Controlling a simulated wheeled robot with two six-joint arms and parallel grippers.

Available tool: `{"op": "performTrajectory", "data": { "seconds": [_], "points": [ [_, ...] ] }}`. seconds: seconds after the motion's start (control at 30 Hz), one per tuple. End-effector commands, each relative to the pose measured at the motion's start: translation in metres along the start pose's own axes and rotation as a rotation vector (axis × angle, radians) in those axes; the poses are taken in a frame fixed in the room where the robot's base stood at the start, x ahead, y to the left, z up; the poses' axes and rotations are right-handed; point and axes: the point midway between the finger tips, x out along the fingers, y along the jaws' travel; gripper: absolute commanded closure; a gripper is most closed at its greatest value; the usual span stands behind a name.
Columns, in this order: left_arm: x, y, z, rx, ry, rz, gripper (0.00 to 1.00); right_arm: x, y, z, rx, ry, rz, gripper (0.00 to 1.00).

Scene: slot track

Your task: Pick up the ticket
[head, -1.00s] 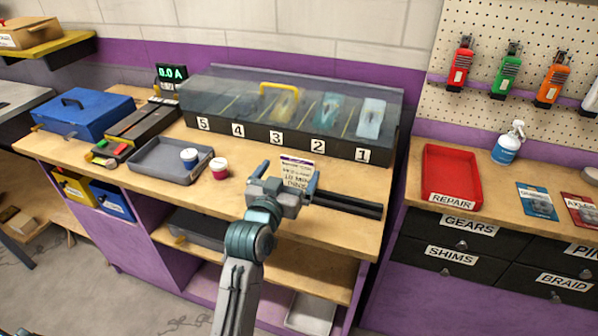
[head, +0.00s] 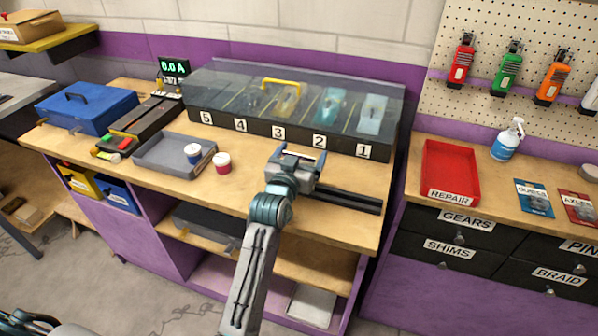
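The numbered clear-lidded case (head: 228,122) stands close behind the gripper. A black rail (head: 350,200) lies right of it. A red REPAIR tray (head: 450,172) is on the right bench.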

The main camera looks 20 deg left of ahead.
Motion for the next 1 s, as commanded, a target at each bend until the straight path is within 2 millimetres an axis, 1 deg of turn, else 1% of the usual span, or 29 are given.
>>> {"op": "performTrajectory", "data": {
  "seconds": [0.03, 0.13, 0.17, 0.4, 0.53, 0.67, 0.8, 0.87, 0.97, 1.0],
  "points": [
    [0.0, 0.0, 0.0, 0.0, 0.0, 0.0, 0.24, 0.0, 0.0, 0.001, 0.0, -0.002, 0.0, 0.64],
    [0.0, 0.0, 0.0, 0.0, 0.0, 0.0, 0.43, 0.0, 0.001, 0.002, -0.001, -0.003, 0.001, 0.64],
    [0.0, 0.0, 0.0, 0.0, 0.0, 0.0, 0.46, 0.0, 0.001, 0.002, -0.001, -0.003, 0.001, 0.64],
    [0.0, 0.0, 0.0, 0.0, -0.001, 0.0, 0.46, 0.0, 0.003, 0.002, -0.001, -0.003, 0.003, 0.64],
    [0.0, 0.0, -0.004, 0.0, 0.001, 0.0, 0.46, 0.002, 0.003, 0.002, -0.001, -0.004, 0.003, 0.64],
    [0.0, 0.0, -0.016, -0.001, 0.004, 0.0, 0.46, 0.007, 0.002, 0.003, -0.001, -0.004, 0.003, 0.64],
    [0.0, 0.0, -0.036, 0.0, 0.006, 0.0, 0.46, 0.014, 0.002, 0.003, -0.001, -0.005, 0.003, 0.64],
    [-0.012, -0.002, -0.034, 0.001, 0.0, -0.001, 0.46, 0.016, 0.001, 0.002, -0.001, -0.005, 0.003, 0.64],
    [-0.034, -0.005, -0.035, 0.0, 0.001, -0.001, 0.46, 0.021, 0.001, 0.0, -0.001, -0.003, 0.003, 0.64],
    [-0.045, -0.007, -0.036, 0.001, 0.0, 0.0, 0.46, 0.024, 0.001, 0.0, -0.001, -0.002, 0.003, 0.64]
  ]
}}
